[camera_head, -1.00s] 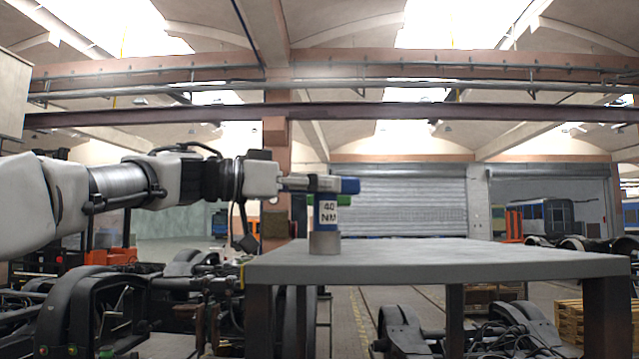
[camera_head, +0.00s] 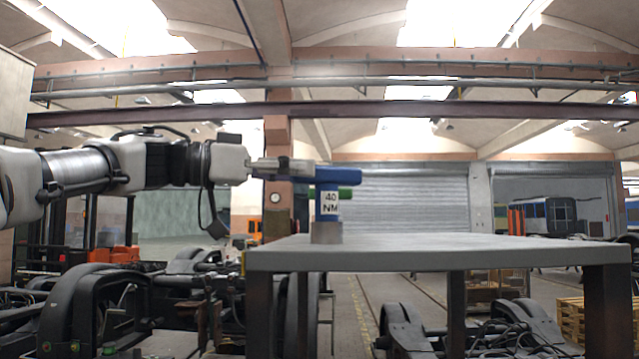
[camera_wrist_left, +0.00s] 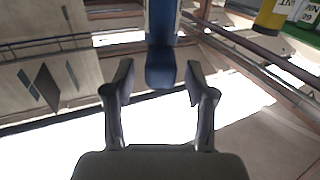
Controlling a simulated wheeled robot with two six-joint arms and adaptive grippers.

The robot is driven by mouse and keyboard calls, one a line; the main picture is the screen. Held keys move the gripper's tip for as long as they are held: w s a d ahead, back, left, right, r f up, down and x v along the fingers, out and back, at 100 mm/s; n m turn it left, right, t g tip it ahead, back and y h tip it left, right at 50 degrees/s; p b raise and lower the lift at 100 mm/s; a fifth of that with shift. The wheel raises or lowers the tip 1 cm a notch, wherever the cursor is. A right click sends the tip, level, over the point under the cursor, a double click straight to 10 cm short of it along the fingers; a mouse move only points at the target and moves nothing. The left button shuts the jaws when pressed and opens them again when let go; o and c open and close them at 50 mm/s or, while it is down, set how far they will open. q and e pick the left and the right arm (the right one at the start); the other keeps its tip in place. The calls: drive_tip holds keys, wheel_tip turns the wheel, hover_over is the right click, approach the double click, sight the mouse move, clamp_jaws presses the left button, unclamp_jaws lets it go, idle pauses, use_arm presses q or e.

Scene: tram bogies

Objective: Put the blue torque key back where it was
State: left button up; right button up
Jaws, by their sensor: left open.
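The blue torque key (camera_head: 338,174) stands upright on the grey table (camera_head: 450,252), near its left end, with its blue handle at the top. A white label reading 40 NM is on its stem, and a grey metal foot (camera_head: 325,232) is at the bottom. My left gripper (camera_head: 307,167) is at the left end of the handle, level with it. In the left wrist view the handle (camera_wrist_left: 162,60) lies between the tips of the open fingers (camera_wrist_left: 160,80), with a gap on both sides. My right gripper is out of view.
A green handle (camera_head: 346,192) shows just behind the blue key. A yellow piece (camera_wrist_left: 270,15) with white and green labelled parts is at the upper right of the wrist view. Black bogies (camera_head: 90,310) stand below left. The table's right side looks clear.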

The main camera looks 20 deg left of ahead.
use_arm(q)
drive_tip(key=b+v, duration=0.4)
drive_tip(key=v, duration=0.3)
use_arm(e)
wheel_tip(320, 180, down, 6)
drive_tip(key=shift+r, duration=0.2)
use_arm(q)
drive_tip(key=shift+s+a, duration=0.15)
drive_tip(key=shift+s, duration=0.1)
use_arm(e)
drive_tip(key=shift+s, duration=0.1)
